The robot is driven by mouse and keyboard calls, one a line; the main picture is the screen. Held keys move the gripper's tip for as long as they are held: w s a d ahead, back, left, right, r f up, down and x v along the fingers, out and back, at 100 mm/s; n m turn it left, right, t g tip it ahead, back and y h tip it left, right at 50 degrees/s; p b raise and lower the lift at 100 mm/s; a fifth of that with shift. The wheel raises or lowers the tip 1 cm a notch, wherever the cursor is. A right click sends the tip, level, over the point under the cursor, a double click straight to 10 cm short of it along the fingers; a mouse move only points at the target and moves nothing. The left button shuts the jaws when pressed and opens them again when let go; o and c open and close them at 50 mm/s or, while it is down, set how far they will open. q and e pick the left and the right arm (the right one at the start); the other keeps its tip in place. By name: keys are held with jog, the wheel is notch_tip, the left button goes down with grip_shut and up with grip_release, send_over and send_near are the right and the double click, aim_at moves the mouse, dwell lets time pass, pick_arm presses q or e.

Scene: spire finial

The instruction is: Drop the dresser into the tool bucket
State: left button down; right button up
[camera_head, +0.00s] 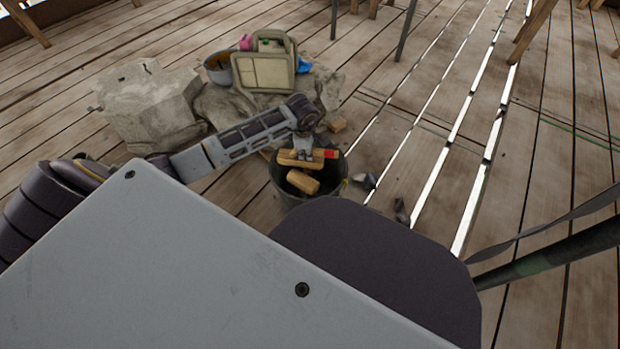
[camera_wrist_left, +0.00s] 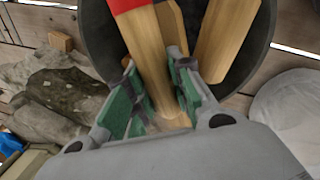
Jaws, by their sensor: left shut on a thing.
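The dresser, a pale wooden tool with a red end (camera_head: 288,159), is in my left gripper (camera_head: 302,154). In the left wrist view the wood (camera_wrist_left: 147,50) runs between the two green-padded fingers (camera_wrist_left: 152,98), which are shut on it. The dark tool bucket (camera_head: 281,186) is directly below, and the dresser lies across its mouth at about rim height; whether it touches the rim I cannot tell. The bucket's dark wall (camera_wrist_left: 95,38) also shows behind it in the wrist view. Another wooden piece (camera_head: 302,182) is inside the bucket. My right gripper is not in view.
A small wood block (camera_head: 337,125) and dark scraps (camera_head: 401,211) lie nearby. Plank floor at right is mostly clear.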

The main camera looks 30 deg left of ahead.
pick_arm(q)
jog(key=shift+f, duration=0.25)
jog(key=c, duration=1.2)
grip_release()
jog(key=shift+o, duration=0.2)
notch_tip(320, 180, up, 12)
jog(key=s, duration=0.2)
jog(key=shift+d, duration=0.4)
jog(key=shift+s+f, duration=0.1)
